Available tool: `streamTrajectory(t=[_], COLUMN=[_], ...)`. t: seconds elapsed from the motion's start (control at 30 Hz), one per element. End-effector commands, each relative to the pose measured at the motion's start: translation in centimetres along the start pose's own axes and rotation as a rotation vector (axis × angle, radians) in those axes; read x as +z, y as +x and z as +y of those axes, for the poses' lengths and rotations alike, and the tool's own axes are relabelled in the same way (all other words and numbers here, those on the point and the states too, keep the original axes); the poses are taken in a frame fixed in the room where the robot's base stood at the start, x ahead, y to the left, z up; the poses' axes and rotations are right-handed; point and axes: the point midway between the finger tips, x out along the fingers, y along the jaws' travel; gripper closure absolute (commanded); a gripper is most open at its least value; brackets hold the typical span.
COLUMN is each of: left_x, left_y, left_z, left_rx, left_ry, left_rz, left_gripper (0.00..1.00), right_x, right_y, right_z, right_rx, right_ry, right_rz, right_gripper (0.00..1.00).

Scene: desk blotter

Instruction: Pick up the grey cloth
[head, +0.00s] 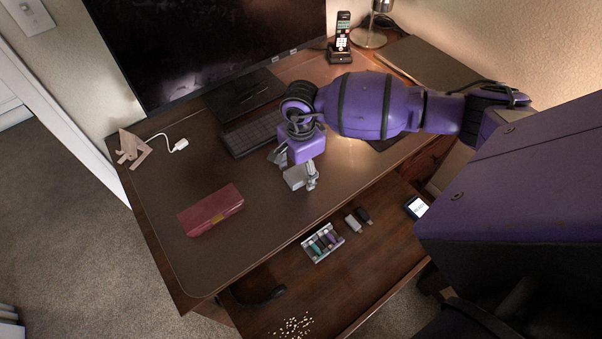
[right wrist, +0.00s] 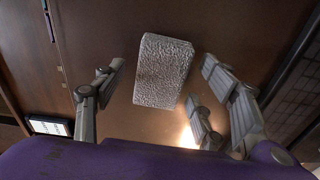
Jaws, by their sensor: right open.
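The grey cloth (right wrist: 163,70) is a pale, rough-textured, folded block lying on the desk blotter (head: 245,245). In the head view the cloth (head: 294,178) shows partly below my right gripper (head: 296,170). My right gripper is open and over the cloth. In the right wrist view the fingers of the right gripper (right wrist: 160,84) stand on either side of the cloth, with gaps and no visible contact. My left gripper is not in view.
A keyboard (head: 252,136) and monitor (head: 210,40) stand behind the gripper. A dark red case (head: 211,210) lies to the left. An open drawer (head: 330,280) in front holds a small tray (head: 323,243). The blotter between the case and cloth is clear.

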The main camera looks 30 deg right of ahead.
Motion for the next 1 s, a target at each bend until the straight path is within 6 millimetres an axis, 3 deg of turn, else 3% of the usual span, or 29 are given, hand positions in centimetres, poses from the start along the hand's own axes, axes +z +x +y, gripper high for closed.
streamTrajectory(t=[0.1,0.4,0.77,1.0], left_x=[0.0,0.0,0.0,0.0], left_y=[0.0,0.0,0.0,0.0], left_z=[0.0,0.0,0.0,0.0], left_rx=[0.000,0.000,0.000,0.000], left_ry=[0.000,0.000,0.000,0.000], left_rz=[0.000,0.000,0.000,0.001], left_gripper=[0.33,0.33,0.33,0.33], right_x=[0.0,0.0,0.0,-0.1], right_y=[0.0,-0.1,-0.5,-3.4], right_z=[0.0,0.0,-0.1,-0.1], right_rx=[0.000,0.000,-0.002,-0.004], right_ry=[0.000,0.001,0.001,0.000], right_rz=[0.000,0.000,0.000,0.001], right_gripper=[0.38,0.75,0.76,0.76])
